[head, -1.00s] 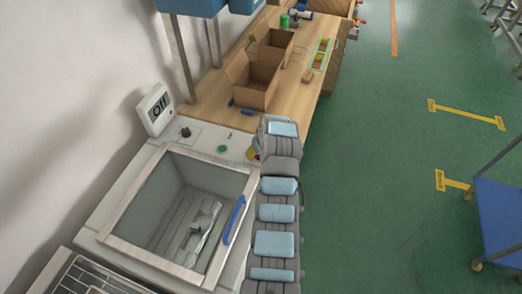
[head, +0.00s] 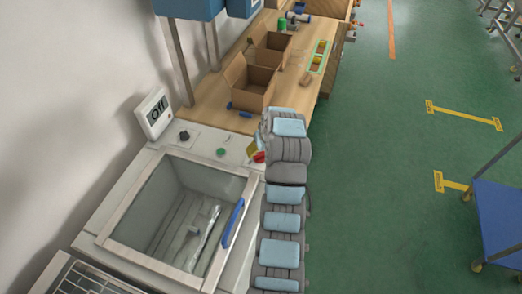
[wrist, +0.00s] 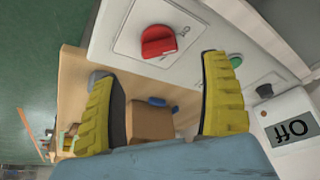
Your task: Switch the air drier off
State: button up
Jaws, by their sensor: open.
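The air drier (head: 108,240) is a light grey box with a glass-topped chamber and a blue handle (head: 232,223). On its rear panel is a red rotary knob (head: 259,156), partly hidden by my arm in the head view. In the wrist view the red knob (wrist: 158,41) sits on a white plate, beyond my fingertips and between their lines. My gripper (wrist: 162,68) has two yellow ribbed fingers, spread apart with nothing between them.
A green button (head: 221,152) and a black knob (head: 184,136) share the panel. Behind stands a wooden table (head: 205,95) with open cardboard boxes (head: 252,90) and a blue item (head: 240,112). The green floor on the right is open up to a blue cart (head: 500,220).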

jog(key=shift+v, duration=2.6)
